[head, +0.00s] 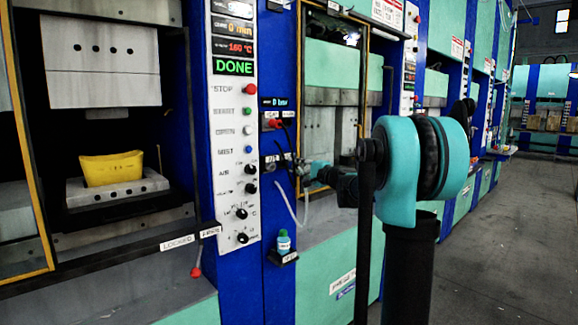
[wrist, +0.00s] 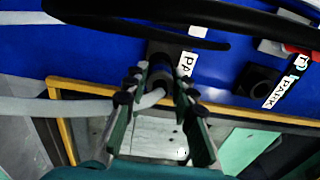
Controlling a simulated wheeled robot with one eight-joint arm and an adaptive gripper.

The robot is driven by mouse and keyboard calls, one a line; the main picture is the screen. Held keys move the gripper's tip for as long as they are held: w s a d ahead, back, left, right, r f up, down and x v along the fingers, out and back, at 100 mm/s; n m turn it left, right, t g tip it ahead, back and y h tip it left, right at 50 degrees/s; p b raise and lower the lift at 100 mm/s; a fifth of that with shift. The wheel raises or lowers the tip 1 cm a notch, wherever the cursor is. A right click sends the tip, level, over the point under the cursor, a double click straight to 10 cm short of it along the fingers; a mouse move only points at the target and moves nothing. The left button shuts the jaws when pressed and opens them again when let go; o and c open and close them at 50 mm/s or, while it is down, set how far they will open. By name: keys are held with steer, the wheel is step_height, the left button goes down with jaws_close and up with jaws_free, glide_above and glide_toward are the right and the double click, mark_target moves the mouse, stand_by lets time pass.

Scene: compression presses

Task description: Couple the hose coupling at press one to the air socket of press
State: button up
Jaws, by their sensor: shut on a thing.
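My gripper (wrist: 158,84) is shut on the dark hose coupling (wrist: 157,78) in the wrist view. A pale grey hose (wrist: 150,99) curves away between the fingers to the left. The coupling's far end meets a dark block (wrist: 164,51) beside a partly hidden label on the blue panel; I cannot tell whether it is seated there. In the head view my gripper (head: 299,169) is at the blue column right of the control panel, with the pale hose (head: 292,208) hanging below it. The coupling is too small to make out there. I cannot identify the air socket for certain.
A second dark fitting (wrist: 262,80) sits by a PARK label. A red part (head: 275,123) is below the "0 bar" display (head: 274,102). The left press holds a yellow piece (head: 111,168); its panel (head: 236,130) reads DONE. A bottle (head: 283,241) stands below the hose. The aisle at right is clear.

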jaws_close()
steer(key=shift+v, duration=1.8)
steer(key=v, duration=0.3)
steer(key=shift+s+d+r, duration=0.1)
steer(key=shift+s+d, duration=0.15)
steer(key=shift+s, duration=0.05)
stand_by(0.5)
